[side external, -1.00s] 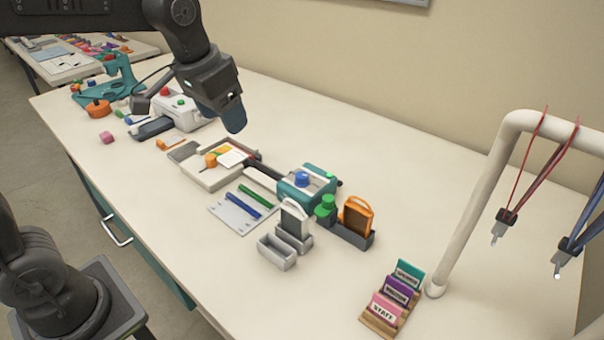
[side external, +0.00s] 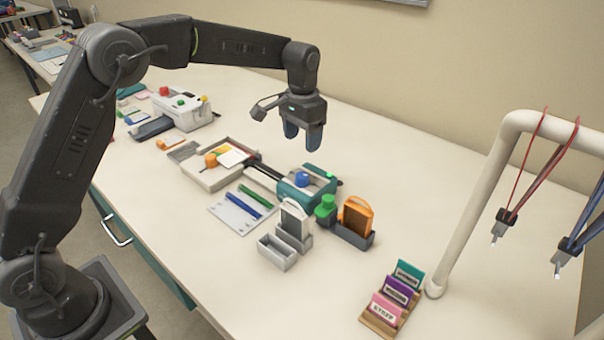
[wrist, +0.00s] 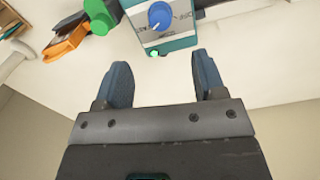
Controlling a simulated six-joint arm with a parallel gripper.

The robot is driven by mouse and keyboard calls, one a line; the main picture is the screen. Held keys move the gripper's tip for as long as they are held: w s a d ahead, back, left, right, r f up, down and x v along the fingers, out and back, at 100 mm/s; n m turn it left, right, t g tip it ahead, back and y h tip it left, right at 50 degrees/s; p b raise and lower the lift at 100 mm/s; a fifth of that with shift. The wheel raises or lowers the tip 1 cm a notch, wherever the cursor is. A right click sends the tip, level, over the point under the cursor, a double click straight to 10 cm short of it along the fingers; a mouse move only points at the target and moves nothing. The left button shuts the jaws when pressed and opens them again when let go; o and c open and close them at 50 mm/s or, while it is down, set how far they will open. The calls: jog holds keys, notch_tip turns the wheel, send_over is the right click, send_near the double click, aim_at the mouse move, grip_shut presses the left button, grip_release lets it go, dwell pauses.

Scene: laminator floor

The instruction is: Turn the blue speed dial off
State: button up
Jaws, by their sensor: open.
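The blue speed dial (side external: 302,179) sits on top of a teal machine (side external: 292,196) with a grey top panel, near the middle of the table. My gripper (side external: 303,140) points down above the table, behind and above the machine.
A green knob-like object (side external: 325,207) and an orange-framed holder (side external: 357,216) stand close beside the machine. A small green button (wrist: 153,53) is on the machine's edge. A tray with cards (side external: 212,177) lies to the left. The table behind the machine is clear.

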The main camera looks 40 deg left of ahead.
aim_at(302, 175)
notch_tip(302, 175, down, 11)
jog(key=shift+r, duration=0.1)
jog(key=shift+c, duration=0.3)
jog(key=c, duration=0.9)
jog(key=shift+o, duration=0.2)
